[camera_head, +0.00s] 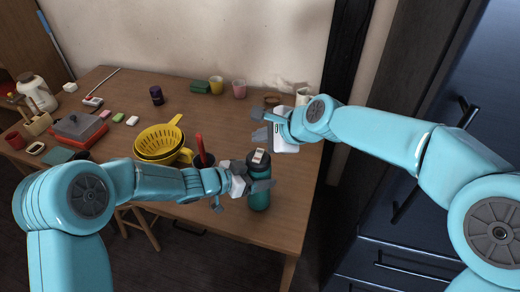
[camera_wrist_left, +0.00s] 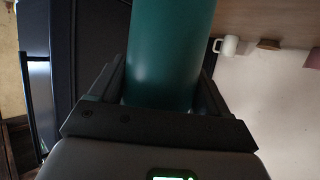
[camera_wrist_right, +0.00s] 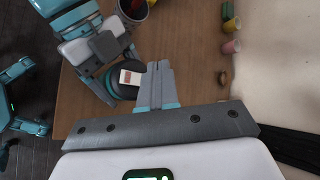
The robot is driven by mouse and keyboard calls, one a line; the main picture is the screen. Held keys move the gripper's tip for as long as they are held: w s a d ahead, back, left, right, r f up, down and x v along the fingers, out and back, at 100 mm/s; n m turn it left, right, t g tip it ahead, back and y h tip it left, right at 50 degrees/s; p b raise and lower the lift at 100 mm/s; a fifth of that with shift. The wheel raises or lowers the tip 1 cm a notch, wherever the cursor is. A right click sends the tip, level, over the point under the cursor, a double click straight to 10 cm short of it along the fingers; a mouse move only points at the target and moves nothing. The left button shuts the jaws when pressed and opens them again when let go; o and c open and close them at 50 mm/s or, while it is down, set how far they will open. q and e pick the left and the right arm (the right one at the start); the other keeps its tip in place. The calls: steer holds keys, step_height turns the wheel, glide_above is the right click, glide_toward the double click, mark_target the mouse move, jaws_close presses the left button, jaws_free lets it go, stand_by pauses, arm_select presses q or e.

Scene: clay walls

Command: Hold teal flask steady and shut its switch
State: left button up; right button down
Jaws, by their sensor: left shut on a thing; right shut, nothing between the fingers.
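The teal flask (camera_head: 260,199) stands upright near the table's front right edge, with a dark lid. A small white and red switch (camera_head: 258,155) sits on top of the lid; the right wrist view shows it too (camera_wrist_right: 131,77). My left gripper (camera_head: 262,187) is shut around the flask's side. In the left wrist view the teal body (camera_wrist_left: 170,55) fills the space between the fingers. My right gripper (camera_head: 260,125) is shut and empty, above and behind the flask. In the right wrist view its closed fingertips (camera_wrist_right: 158,68) are beside the lid. The switch's position is too small to tell.
A yellow colander (camera_head: 157,142) and a dark container with a red-handled tool (camera_head: 201,158) stand left of the flask. A white mug (camera_head: 302,96), a pink cup (camera_head: 239,89) and a yellow cup (camera_head: 216,85) stand along the back. The table's middle is mostly clear.

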mark_target(262, 154)
steer(key=shift+w+f, duration=0.15)
steer(key=shift+f, duration=0.85)
steer(key=shift+f, duration=0.1)
stand_by(1.2)
steer(key=shift+f, duration=0.35)
steer(key=shift+w+f, duration=0.1)
steer(key=shift+f, duration=0.2)
stand_by(0.5)
steer(key=shift+r, duration=0.1)
steer(key=shift+r, duration=0.7)
steer(key=shift+s+a+r, duration=0.1)
steer(key=shift+s+r, duration=0.1)
steer(key=shift+r, duration=1.05)
steer(key=shift+s+r, duration=0.2)
steer(key=shift+r, duration=1)
